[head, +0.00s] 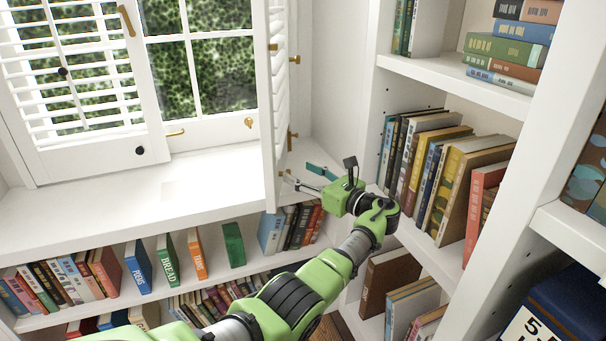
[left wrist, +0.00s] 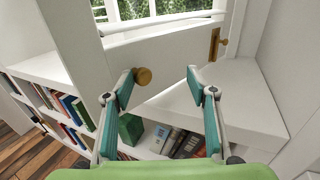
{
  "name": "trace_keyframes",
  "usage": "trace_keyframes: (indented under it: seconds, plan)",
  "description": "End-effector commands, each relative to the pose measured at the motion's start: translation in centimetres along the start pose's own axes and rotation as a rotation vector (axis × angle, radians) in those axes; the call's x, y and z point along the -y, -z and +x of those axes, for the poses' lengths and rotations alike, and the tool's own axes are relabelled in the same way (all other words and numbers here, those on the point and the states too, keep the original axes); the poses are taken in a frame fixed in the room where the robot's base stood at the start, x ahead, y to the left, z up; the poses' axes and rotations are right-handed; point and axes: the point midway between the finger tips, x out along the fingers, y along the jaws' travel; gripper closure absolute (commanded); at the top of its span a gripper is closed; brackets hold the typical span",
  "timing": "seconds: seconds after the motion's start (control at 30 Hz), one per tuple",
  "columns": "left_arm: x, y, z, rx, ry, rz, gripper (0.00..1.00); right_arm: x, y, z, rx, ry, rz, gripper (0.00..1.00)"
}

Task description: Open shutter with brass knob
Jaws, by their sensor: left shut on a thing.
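The white louvred shutter (head: 270,95) at the right of the window stands swung out from the window, nearly edge-on in the head view. Its lower panel (left wrist: 165,60) fills the top of the left wrist view. The brass knob (left wrist: 143,76) sits near this panel's lower edge, and shows small in the head view (head: 283,173). My left gripper (head: 302,177) is at the knob above the sill. In the left wrist view the gripper (left wrist: 165,84) has the knob by its left fingertip, while the right finger stands well apart from it. My right gripper is in neither view.
The left shutter (head: 80,85) with black knobs covers the window's left part. The white sill (head: 130,200) is mostly clear. Bookshelves run below it, and a tall bookcase (head: 450,75) stands close to the right of my left arm.

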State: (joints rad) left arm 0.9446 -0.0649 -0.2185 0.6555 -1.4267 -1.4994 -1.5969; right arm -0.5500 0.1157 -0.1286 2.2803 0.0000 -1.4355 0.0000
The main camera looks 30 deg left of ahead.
Motion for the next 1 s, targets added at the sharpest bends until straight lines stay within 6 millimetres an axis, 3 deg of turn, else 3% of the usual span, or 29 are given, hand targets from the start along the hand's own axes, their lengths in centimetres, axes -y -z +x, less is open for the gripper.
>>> trace_keyframes:
  seconds: [0.03, 0.17, 0.5, 0.7, 1.0]
  plan:
    - [0.6, -1.0, 0.1, 0.016, 0.019, -0.008, 0.65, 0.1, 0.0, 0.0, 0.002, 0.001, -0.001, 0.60]
    - [0.6, -1.0, -1.0, 0.015, 0.020, -0.008, 0.65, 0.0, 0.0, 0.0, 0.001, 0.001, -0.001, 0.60]
    - [0.2, -0.5, -8.2, 0.007, 0.011, -0.006, 0.65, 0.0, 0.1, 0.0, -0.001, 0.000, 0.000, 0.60]
    - [-0.1, -0.4, -11.2, 0.004, 0.004, -0.004, 0.65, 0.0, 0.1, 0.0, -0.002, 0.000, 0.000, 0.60]
    - [-0.2, -0.3, -12.2, 0.004, 0.000, -0.003, 0.65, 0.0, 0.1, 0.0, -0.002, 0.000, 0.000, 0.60]
